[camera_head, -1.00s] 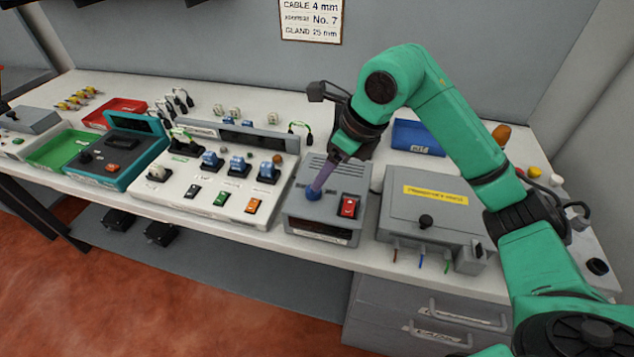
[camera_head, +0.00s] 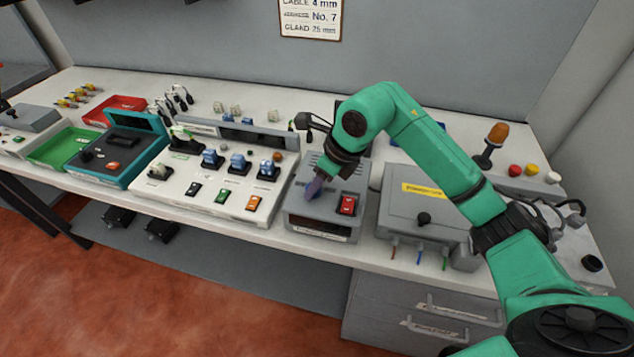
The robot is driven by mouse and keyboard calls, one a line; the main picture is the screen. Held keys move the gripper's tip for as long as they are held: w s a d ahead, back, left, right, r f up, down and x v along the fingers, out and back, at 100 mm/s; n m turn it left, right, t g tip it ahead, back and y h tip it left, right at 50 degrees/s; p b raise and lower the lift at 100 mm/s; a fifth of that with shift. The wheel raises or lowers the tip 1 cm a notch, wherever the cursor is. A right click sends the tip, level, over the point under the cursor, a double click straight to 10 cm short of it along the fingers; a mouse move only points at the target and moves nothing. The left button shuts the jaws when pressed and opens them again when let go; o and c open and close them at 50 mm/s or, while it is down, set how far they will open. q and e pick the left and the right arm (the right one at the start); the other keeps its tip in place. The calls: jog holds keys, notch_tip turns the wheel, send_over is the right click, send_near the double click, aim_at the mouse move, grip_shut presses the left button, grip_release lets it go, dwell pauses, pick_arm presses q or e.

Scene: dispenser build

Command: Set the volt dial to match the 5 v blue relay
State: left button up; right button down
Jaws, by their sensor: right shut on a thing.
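My right gripper (camera_head: 315,187) reaches down from the right onto the top of a grey box (camera_head: 306,224). The dial's pointer and scale cannot be read. A red rocker switch (camera_head: 347,204) sits to the right of the dial. My left gripper is not in view.
A grey cabinet with a yellow label (camera_head: 436,190) stands just right of the box. A teal unit (camera_head: 119,152), a green tray (camera_head: 62,148) and a red tray (camera_head: 114,108) lie at left. An orange beacon (camera_head: 497,133) stands at the back right.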

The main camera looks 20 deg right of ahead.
jog(key=shift+w+d+f+n+g+y+b, duration=0.1)
jog(key=shift+n+g+y+b, duration=0.2)
jog(key=shift+n+b, duration=0.6)
jog(key=n, duration=0.2)
jog(key=shift+w+n+g+y+b, duration=0.1)
jog(key=shift+n+g+y+b, duration=0.2)
jog(key=shift+n+g+b, duration=0.1)
jog(key=n+g, duration=0.1)
jog(key=n, duration=0.2)
jog(key=shift+w+n+b, duration=0.15)
jog(key=shift+n+b, duration=0.2)
jog(key=shift+n, duration=0.05)
jog(key=shift+w+n+g, duration=0.15)
jog(key=shift+n+g, duration=0.75)
jog(key=shift+n, duration=0.9)
jog(key=shift+c, duration=2.2)
grip_release()
